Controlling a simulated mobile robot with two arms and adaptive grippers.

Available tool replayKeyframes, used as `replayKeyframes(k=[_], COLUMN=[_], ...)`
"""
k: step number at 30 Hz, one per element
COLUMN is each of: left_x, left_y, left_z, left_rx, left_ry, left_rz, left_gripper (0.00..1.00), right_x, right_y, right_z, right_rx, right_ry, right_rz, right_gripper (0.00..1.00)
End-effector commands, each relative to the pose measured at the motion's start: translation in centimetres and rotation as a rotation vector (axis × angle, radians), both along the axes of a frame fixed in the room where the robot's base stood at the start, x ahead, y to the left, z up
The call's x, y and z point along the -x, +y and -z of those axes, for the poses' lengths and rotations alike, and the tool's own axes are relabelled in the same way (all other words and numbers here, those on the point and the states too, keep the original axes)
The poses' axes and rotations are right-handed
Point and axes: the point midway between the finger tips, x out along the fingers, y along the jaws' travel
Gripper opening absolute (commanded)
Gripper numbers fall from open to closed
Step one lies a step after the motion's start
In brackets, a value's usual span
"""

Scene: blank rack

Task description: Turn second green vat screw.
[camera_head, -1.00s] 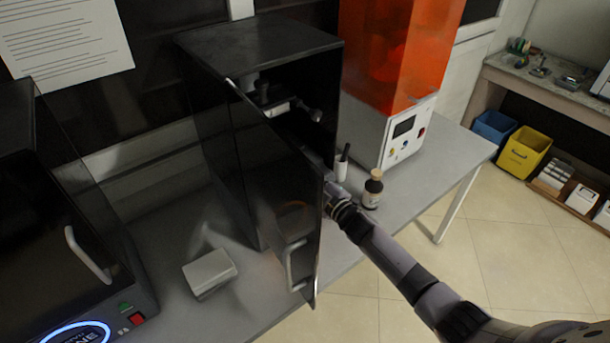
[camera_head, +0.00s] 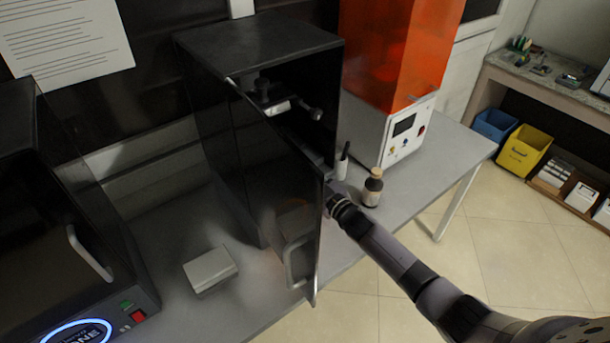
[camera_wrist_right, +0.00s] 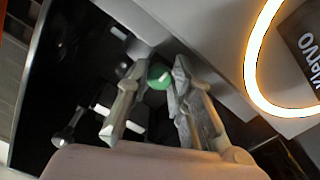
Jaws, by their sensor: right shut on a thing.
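The green vat screw (camera_wrist_right: 159,75) is a small round green knob with a pale mark, in the right wrist view. The fingers of my right gripper (camera_wrist_right: 160,88) are shut on it, one on each side. In the head view my right arm reaches in at the open front of the black cabinet (camera_head: 258,45). The cabinet's dark glass door (camera_head: 285,215) stands open and hides my right gripper there. My left gripper is in neither view.
A glowing ring (camera_wrist_right: 255,65) is at the right of the wrist view. A brown bottle (camera_head: 373,190) stands close beside my right arm. An orange-hooded machine (camera_head: 400,50) is behind it. A white box (camera_head: 210,268) lies on the bench left of the door.

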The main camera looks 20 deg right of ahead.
Motion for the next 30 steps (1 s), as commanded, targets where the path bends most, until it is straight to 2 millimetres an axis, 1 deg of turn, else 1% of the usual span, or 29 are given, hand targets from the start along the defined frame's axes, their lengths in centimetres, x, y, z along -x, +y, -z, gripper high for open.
replayKeyframes(k=[1, 3, 4, 12, 13, 23, 26, 29, 30], left_x=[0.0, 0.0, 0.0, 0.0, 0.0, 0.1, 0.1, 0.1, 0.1], left_y=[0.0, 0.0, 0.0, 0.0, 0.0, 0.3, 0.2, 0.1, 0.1], left_z=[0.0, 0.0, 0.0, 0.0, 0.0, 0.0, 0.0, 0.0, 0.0], left_rx=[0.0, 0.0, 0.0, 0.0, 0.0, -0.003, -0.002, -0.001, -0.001], left_ry=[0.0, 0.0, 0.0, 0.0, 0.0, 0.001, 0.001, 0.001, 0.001], left_rz=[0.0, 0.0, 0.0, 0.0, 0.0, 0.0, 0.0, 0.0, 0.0], left_gripper=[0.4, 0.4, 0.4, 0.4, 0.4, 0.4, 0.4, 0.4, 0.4], right_x=[0.1, 0.1, 0.1, 0.1, 0.0, 0.3, 1.2, 2.9, 3.7], right_y=[-0.1, -0.1, -0.1, 0.0, 0.0, -0.1, -0.4, -1.0, -1.3], right_z=[0.3, 0.3, 0.3, 0.2, 0.2, 0.1, 0.2, 0.2, 0.3], right_rx=[0.003, 0.003, 0.003, 0.003, 0.003, 0.003, 0.002, 0.004, 0.003], right_ry=[0.006, 0.006, 0.006, 0.002, 0.002, 0.001, 0.002, 0.002, 0.004], right_rz=[0.001, 0.001, 0.001, 0.0, 0.0, 0.0, -0.001, 0.0, 0.0], right_gripper=[0.0, 0.0, 0.21, 0.39, 0.4, 0.4, 0.4, 0.4, 0.4])
